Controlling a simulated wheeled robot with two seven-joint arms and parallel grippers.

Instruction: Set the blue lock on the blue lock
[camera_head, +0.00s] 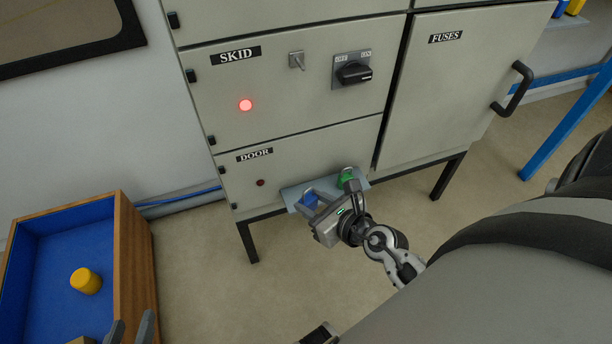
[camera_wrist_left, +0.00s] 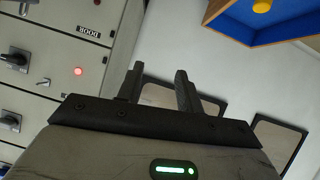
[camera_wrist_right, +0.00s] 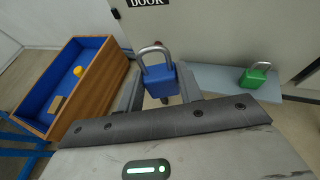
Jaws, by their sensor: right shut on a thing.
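A blue padlock with a grey shackle (camera_wrist_right: 160,82) is upright between the fingers of my right gripper (camera_wrist_right: 160,92), which is shut on it. In the head view the blue lock (camera_head: 309,200) is at the left end of a light blue-grey shelf (camera_head: 293,189) under the DOOR panel, partly hidden by my right gripper (camera_head: 320,208). I cannot tell if it touches the shelf. A second blue lock is not seen. My left gripper (camera_head: 131,330) is open and empty at the bottom left; its spread fingers show in the left wrist view (camera_wrist_left: 158,85).
A green padlock (camera_wrist_right: 255,75) stands on the shelf, right of the blue lock. A wooden box with blue lining (camera_head: 127,235) at the left holds a yellow cylinder (camera_head: 86,281). The cabinet (camera_head: 290,110) has a lit red lamp (camera_head: 246,105), a switch and a black knob. Floor below is clear.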

